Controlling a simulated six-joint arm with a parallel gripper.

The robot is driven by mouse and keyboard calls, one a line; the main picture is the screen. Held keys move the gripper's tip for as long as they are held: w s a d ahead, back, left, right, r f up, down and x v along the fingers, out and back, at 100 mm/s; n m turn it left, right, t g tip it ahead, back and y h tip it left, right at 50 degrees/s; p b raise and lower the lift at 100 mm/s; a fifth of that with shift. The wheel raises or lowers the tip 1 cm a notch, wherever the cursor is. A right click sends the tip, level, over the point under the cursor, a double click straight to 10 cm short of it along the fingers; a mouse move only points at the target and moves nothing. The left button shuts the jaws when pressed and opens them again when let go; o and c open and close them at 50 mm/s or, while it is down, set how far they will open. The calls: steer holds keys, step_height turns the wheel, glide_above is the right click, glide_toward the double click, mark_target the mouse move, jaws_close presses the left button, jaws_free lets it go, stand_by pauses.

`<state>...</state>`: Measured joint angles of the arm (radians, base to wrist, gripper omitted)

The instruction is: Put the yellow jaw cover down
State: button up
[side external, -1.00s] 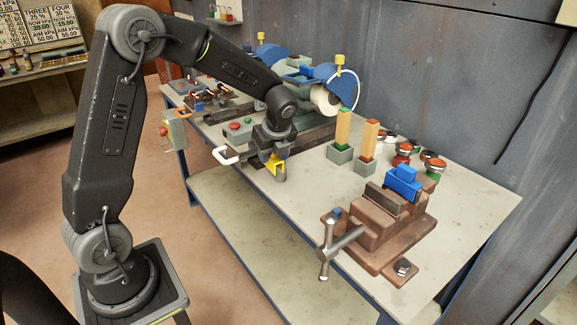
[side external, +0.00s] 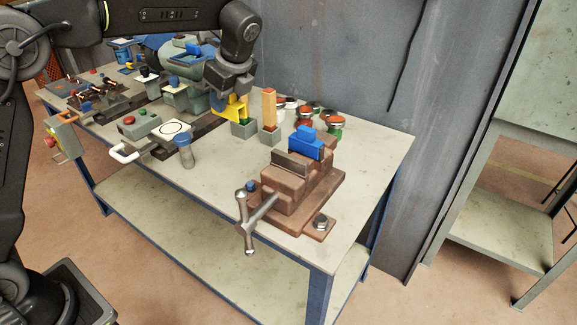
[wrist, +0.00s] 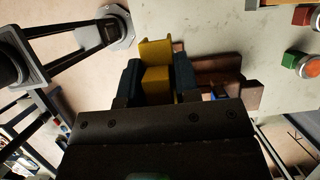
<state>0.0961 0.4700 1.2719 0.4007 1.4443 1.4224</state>
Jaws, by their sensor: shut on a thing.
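My gripper (side external: 226,100) is shut on the yellow jaw cover (side external: 233,109) above the bench, close to the grey block stands. In the wrist view the yellow cover (wrist: 156,52) sits between the two dark blue fingers of my gripper (wrist: 157,78). The brown vise (side external: 282,197) stands at the front right of the bench, with a blue jaw cover (side external: 307,144) on its rear jaw. Part of the brown vise (wrist: 218,68) shows beyond the fingers in the wrist view. The held cover's lower edge is partly hidden by the gripper and a stand.
Several red-topped and green pots stand behind. A blue-topped grey post (side external: 184,152) stands at left. The bench (side external: 215,182) is clear left of the vise.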

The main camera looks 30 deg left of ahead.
steer(key=d, duration=0.4)
steer(key=shift+w+r, duration=0.25)
glide_above(285, 154)
steer(key=f, duration=0.6)
steer(key=shift+d, duration=0.2)
steer(key=shift+f, duration=2.05)
steer(key=shift+f, duration=0.15)
steer(key=o, duration=0.9)
steer(key=v, duration=1.2)
steer(key=shift+s+r, duration=0.1)
steer(key=shift+r, duration=0.2)
